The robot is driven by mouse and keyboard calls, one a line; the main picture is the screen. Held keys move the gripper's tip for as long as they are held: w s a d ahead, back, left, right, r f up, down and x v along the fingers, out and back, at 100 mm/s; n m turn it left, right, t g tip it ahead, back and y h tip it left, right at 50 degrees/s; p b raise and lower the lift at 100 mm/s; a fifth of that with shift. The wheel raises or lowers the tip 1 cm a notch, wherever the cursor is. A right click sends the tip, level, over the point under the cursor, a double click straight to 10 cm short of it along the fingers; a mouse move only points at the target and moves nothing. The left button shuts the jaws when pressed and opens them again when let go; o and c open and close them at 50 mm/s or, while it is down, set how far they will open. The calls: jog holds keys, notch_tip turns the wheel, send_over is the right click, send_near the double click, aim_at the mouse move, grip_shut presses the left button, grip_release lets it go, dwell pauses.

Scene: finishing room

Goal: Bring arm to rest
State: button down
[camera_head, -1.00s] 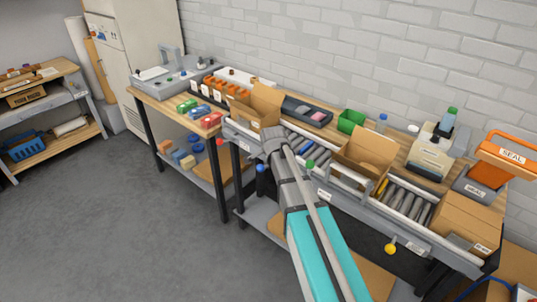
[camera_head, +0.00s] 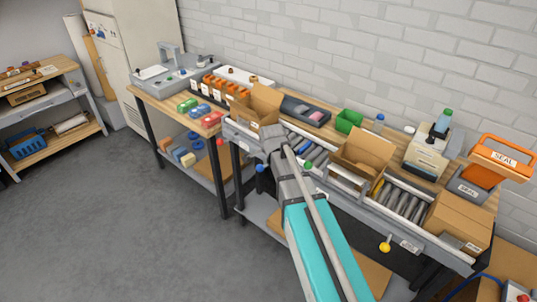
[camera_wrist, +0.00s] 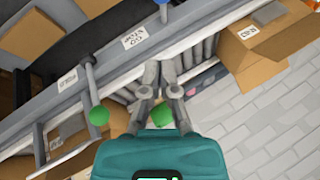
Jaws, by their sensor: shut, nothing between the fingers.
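My gripper (camera_wrist: 159,72) shows in the wrist view as two grey fingers in front of a teal body. The fingertips are together with nothing between them. They hang over the grey roller conveyor, and I cannot tell their height above it. In the head view, my grey and teal arm reaches from the bottom edge up to the conveyor (camera_head: 405,200). The fingers cannot be made out there.
Open cartons (camera_head: 362,151) and (camera_head: 256,107) stand along the conveyor. A closed carton (camera_head: 458,222) sits at its right end. Green (camera_wrist: 99,116) and blue (camera_wrist: 165,3) knobs stick out at its edge. A white brick wall (camera_head: 350,45) stands behind. Left floor is clear.

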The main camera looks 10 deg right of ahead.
jog(key=shift+s, duration=0.1)
jog(key=s+d+f+n+g, duration=0.1)
jog(key=s+d+n+g, duration=0.1)
jog(key=s+n, duration=0.4)
jog(key=s+d+f+n+g, duration=0.1)
jog(key=s+n+g, duration=0.3)
jog(key=s, duration=1.2)
jog(key=d+n, duration=0.1)
jog(key=n, duration=0.2)
jog(key=shift+s+f, duration=0.3)
jog(key=shift+f, duration=0.1)
